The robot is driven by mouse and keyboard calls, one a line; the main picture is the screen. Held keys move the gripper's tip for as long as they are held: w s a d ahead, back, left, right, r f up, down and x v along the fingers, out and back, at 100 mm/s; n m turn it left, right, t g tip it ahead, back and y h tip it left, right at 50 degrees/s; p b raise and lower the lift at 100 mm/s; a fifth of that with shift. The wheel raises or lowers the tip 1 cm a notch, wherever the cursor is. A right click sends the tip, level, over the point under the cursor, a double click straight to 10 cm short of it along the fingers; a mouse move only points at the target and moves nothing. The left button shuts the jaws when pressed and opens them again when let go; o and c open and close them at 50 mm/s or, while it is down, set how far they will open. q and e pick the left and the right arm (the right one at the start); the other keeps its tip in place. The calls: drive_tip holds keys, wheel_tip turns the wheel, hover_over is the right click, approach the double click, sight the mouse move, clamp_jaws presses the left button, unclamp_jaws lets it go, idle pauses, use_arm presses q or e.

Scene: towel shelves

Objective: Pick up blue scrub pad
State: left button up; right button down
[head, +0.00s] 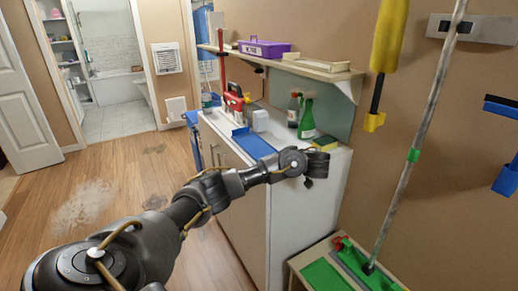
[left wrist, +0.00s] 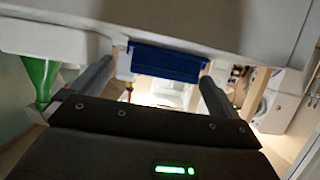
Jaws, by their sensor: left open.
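A flat blue piece (head: 255,143) lies on the white counter near its front edge; it may be the blue scrub pad, but I cannot tell for sure. A blue block-like thing (left wrist: 167,62) shows ahead between my fingers in the left wrist view, apart from them; I cannot tell if it is the same piece. My left gripper (head: 317,164) is at the counter's right end, right of the flat blue piece, beside a yellow and green sponge (head: 325,142). In the left wrist view my left gripper (left wrist: 155,88) is open and empty. My right gripper is not in view.
The counter (head: 310,200) also holds a green spray bottle (head: 307,121), a dark bottle (head: 294,110) and a red-handled item (head: 235,104). A wall shelf (head: 315,68) with a purple box (head: 263,48) hangs above. A mop pole (head: 415,140) stands right.

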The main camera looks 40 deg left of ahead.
use_arm(q)
drive_tip(key=a, duration=0.2)
drive_tip(key=a+f, duration=0.1)
drive_tip(key=a, duration=0.1)
drive_tip(key=shift+w+a+f, duration=0.15)
drive_tip(key=shift+a, duration=0.15)
drive_tip(key=shift+w+a+f, duration=0.2)
drive_tip(key=shift+a+f, duration=0.05)
drive_tip(key=shift+a, duration=0.05)
drive_tip(key=shift+d+r, duration=0.1)
drive_tip(key=shift+d, duration=0.2)
drive_tip(key=c, duration=0.5)
drive_tip(key=shift+w+d, duration=0.1)
drive_tip(key=shift+w, duration=0.05)
drive_tip(key=shift+c, duration=0.6)
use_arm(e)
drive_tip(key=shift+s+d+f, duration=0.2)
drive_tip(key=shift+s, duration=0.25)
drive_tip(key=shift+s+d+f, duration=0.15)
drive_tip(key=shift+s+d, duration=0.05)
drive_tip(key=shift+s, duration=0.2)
